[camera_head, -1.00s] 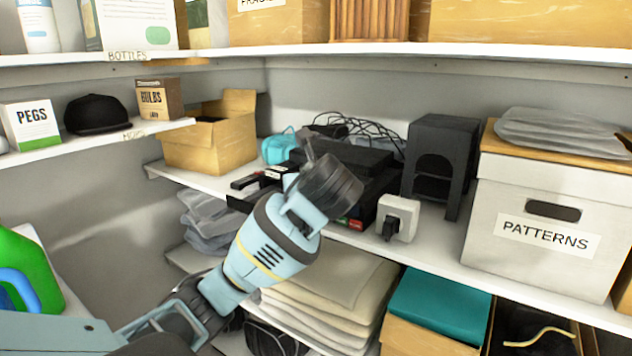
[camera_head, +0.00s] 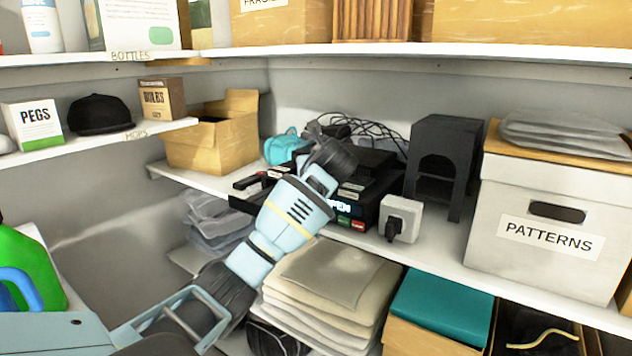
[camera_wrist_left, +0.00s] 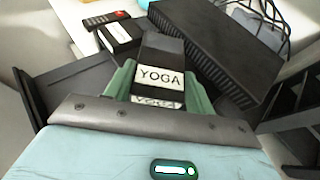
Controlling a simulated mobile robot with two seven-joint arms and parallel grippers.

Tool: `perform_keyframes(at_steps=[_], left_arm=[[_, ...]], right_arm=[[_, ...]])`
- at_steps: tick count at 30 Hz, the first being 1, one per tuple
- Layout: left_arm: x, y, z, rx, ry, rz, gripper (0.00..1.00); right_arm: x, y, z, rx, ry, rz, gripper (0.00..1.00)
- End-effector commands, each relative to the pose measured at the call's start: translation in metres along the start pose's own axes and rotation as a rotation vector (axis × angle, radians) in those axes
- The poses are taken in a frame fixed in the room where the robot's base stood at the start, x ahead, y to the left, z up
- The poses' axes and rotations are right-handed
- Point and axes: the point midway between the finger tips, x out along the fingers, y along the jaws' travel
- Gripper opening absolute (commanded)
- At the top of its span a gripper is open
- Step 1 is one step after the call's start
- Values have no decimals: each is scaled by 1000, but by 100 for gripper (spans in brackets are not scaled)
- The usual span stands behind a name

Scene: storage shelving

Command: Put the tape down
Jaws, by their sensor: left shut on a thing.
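A black tape (camera_wrist_left: 163,55) with a white YOGA label sits between the green finger pads of my left gripper (camera_wrist_left: 160,85) in the wrist view. The gripper is shut on it. In the head view my left gripper (camera_head: 328,150) is over the black electronic unit (camera_head: 365,212) on the middle shelf, and it hides most of the tape. I cannot tell whether the tape touches what is under it. Another black tape with a white label (camera_wrist_left: 122,35) lies beside it in the wrist view. My right gripper is not in view.
A black ribbed box (camera_wrist_left: 225,50) is close behind the held tape. A white plug adapter (camera_head: 401,218), a black arched stand (camera_head: 440,165), an open cardboard box (camera_head: 210,140) and cables (camera_head: 370,130) are nearby. The upper shelf (camera_head: 330,50) runs above.

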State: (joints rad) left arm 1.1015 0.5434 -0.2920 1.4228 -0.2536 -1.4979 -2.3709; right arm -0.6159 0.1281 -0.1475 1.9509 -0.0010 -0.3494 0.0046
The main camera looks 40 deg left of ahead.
Motion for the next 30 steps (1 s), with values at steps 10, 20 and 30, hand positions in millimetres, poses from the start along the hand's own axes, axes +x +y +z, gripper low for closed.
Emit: perform_keyframes(at_steps=[10,20,30], left_arm=[[10,0,-26,1,1,0,25],[13,0,-32,-1,-1,-1,25],[14,0,-35,0,0,0,76]], right_arm=[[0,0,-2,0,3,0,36],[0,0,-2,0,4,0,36],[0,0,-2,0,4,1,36]])
